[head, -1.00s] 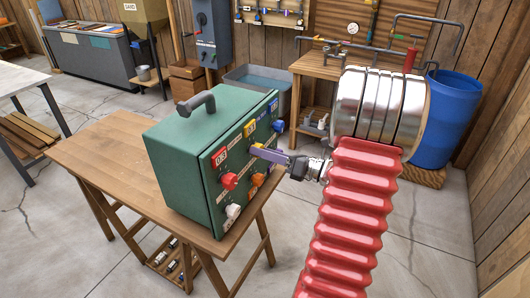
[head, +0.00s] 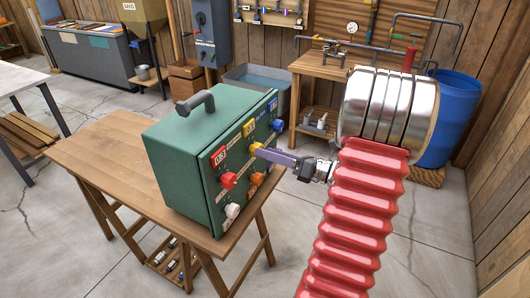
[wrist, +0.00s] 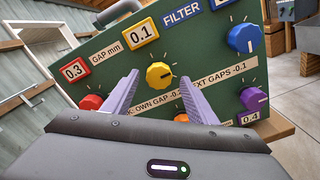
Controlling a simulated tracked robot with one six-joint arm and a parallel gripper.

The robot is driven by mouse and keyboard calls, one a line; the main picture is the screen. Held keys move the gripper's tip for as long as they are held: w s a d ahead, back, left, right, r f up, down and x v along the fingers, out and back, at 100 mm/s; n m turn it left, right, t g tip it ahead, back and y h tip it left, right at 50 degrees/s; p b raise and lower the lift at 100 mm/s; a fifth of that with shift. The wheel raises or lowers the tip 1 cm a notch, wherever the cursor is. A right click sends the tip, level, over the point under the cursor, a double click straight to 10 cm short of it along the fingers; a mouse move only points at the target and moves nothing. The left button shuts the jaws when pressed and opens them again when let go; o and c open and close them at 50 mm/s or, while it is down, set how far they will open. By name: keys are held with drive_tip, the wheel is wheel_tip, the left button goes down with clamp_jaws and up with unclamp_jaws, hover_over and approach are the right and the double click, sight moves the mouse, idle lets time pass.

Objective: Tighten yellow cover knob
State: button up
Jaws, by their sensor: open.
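The yellow knob (wrist: 159,75) sits on the front panel of the green box (wrist: 215,50), below the yellow 0.1 label (wrist: 142,31). In the wrist view its pointer mark points roughly to the right. My gripper (wrist: 159,84) is open, with one purple finger on each side of the yellow knob and a visible gap to both. How far the fingertips reach along the knob's depth I cannot tell. In the head view the yellow knob (head: 256,148) shows just left of the fingertips of my gripper (head: 268,154).
Red (wrist: 90,103), orange (wrist: 181,118), blue (wrist: 245,38) and purple (wrist: 253,99) knobs surround it. A white knob (head: 232,210) sits low on the panel. The box stands on a wooden table (head: 110,160). Floor is free right of the table.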

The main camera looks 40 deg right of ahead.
drive_tip(key=v, duration=1.1)
drive_tip(key=shift+s, duration=0.25)
drive_tip(key=shift+d, duration=0.1)
